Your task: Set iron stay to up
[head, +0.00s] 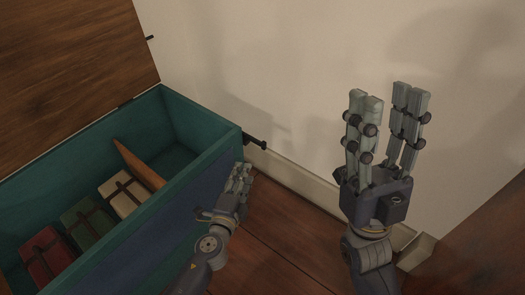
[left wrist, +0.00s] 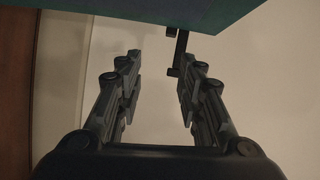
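The iron stay (head: 255,141) is a short dark bar sticking out sideways from the top right corner of the teal chest (head: 190,181), by the wall. In the left wrist view the stay (left wrist: 179,50) is a dark bent piece hanging below the teal edge, close to the right-hand finger's tip. My left gripper (head: 241,172) is just below and in front of the stay, beside the chest's outer side. Its fingers (left wrist: 155,62) are apart with nothing between them. My right gripper (head: 388,100) is raised to the right, fingers up, open and empty.
The brown wooden lid (head: 70,50) stands open at the upper left, with a small dark pin (head: 149,38) on its edge. Inside the chest are red (head: 45,255), green (head: 87,220) and cream (head: 125,193) strapped blocks and a wooden divider (head: 137,165). A pale wall (head: 270,60) stands behind.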

